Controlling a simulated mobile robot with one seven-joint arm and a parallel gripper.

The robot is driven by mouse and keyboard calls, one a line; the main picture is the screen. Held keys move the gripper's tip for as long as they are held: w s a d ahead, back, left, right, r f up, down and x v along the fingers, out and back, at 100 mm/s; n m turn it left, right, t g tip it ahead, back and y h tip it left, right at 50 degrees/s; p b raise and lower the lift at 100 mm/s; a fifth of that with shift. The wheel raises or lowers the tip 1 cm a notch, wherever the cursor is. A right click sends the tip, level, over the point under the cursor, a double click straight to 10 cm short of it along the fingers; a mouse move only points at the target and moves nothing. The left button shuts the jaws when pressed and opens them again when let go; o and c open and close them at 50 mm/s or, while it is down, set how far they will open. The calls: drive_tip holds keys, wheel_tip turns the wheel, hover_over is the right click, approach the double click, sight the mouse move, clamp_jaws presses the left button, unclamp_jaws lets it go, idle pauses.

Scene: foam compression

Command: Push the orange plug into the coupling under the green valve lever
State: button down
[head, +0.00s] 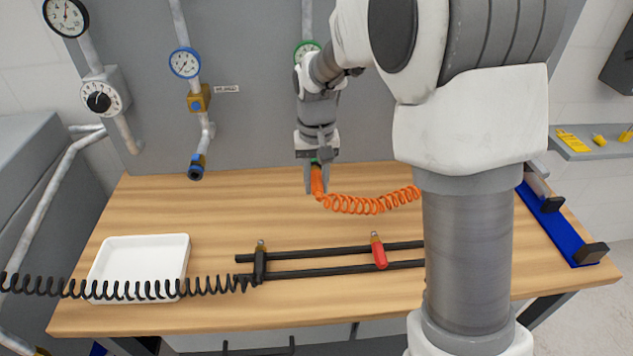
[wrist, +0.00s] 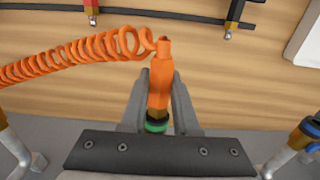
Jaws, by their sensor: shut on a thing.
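My gripper (head: 317,184) is shut on the orange plug (head: 317,180), with its fingers on either side of it. The plug also shows in the wrist view (wrist: 160,85), its brass end (wrist: 156,114) towards the green ring of the coupling (wrist: 156,126). The two are in line and look to meet, but I cannot tell how deep the plug sits. A bit of the green coupling (head: 315,161) shows above the plug in the head view. My arm hides the green valve lever and most of its pipe. An orange coiled hose (head: 370,204) trails right from the plug.
A blue-ringed coupling (head: 196,168) hangs on the pipe to the left. Black rails (head: 305,270) on the bench (head: 215,220) hold a red plug (head: 379,252) and a black one (head: 260,264). A white tray (head: 183,246) is front left. A blue rail (head: 560,230) lies right.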

sight(316, 176)
drive_tip(key=shift+w, duration=0.3)
drive_tip(key=c, duration=0.6)
unclamp_jaws()
wheel_tip(316, 176, up, 17)
drive_tip(key=p, duration=0.1)
drive_tip(key=s+d+r+t, duration=0.3)
drive_tip(key=s+d, duration=0.3)
drive_tip(key=s, duration=0.6)
drive_tip(key=s+d+f+t, duration=0.1)
drive_tip(key=s, duration=0.2)
drive_tip(key=s+d+f, duration=0.1)
drive_tip(key=s+f, duration=0.1)
drive_tip(key=s, duration=0.2)
drive_tip(key=s+d+f+t, duration=0.1)
drive_tip(key=s+f, duration=0.1)
drive_tip(key=s, duration=0.2)
drive_tip(key=shift+s+t, duration=0.1)
drive_tip(key=shift+t, duration=0.2)
